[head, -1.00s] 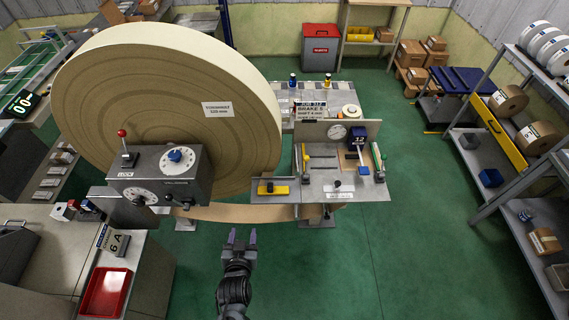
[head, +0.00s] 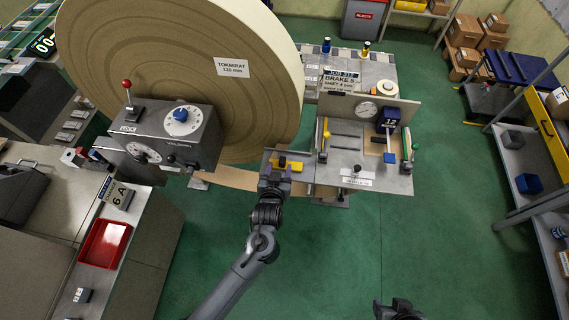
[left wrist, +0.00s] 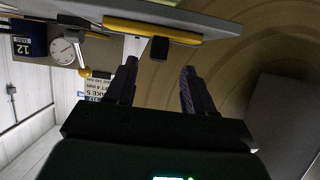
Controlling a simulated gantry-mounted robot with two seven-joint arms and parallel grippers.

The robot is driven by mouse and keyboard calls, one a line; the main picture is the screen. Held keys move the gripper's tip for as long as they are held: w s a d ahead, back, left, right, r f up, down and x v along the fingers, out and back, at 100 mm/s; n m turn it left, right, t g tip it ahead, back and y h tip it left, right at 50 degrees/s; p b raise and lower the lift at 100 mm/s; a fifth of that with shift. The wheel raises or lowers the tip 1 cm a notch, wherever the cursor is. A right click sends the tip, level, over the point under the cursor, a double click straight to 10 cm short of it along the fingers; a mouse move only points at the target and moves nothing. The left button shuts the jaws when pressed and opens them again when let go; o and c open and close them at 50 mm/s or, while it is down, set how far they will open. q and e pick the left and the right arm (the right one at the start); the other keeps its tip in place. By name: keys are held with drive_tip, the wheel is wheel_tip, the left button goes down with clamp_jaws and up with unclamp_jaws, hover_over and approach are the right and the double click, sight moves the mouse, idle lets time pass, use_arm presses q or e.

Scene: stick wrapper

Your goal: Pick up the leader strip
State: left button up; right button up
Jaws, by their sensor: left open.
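The tan paper web (head: 232,178) runs from the bottom of the large paper roll (head: 190,60) toward the small work plate. I cannot single out a separate leader strip. My left gripper (head: 276,168) is at the front of the plate, by the yellow bar (head: 291,166). In the left wrist view the left fingers (left wrist: 160,72) are apart with nothing between them. The yellow bar (left wrist: 150,31) and a black knob (left wrist: 159,49) lie just beyond the fingertips. My right gripper (head: 396,309) only partly shows at the bottom edge; its jaws are unclear.
The grey control box (head: 185,135) with dials and a red-knobbed lever stands left of the gripper. A red tray (head: 105,243) is at lower left.

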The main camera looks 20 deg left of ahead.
sight(282, 161)
use_arm(q)
drive_tip(key=shift+x, duration=2.8)
drive_tip(key=shift+d, duration=0.15)
drive_tip(key=shift+c, duration=0.3)
drive_tip(key=shift+r, duration=0.1)
clamp_jaws()
